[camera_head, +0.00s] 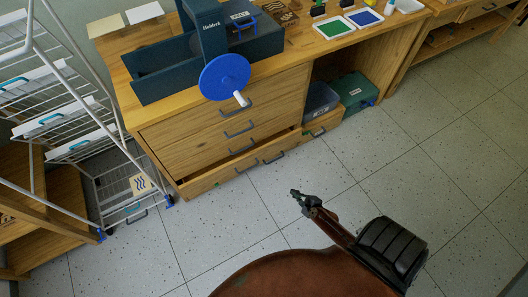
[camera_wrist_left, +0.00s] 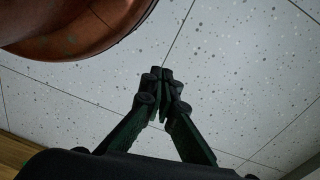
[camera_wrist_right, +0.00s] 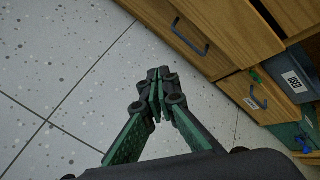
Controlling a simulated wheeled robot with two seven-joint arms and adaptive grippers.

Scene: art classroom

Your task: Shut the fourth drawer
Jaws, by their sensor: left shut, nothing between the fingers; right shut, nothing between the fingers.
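The wooden drawer cabinet (camera_head: 215,120) has a stack of drawers with dark handles. The fourth drawer (camera_head: 215,180), the lowest, stands pulled out, with a dark gap behind its front. In the right wrist view a wooden drawer front with a dark handle (camera_wrist_right: 190,38) shows at the top. My right gripper (camera_head: 297,194) is shut and empty over the floor, in front of the drawer and apart from it. It also shows in the right wrist view (camera_wrist_right: 157,88). My left gripper (camera_wrist_left: 163,82) is shut and empty above the floor, seen only in the left wrist view.
A white wire rack (camera_head: 60,130) stands left of the cabinet. A small wooden drawer (camera_head: 325,123), a dark bin (camera_head: 320,100) and a green box (camera_head: 356,92) sit under the desk at right. A blue wheel (camera_head: 225,77) overhangs the desktop edge. The tiled floor (camera_head: 410,150) is clear.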

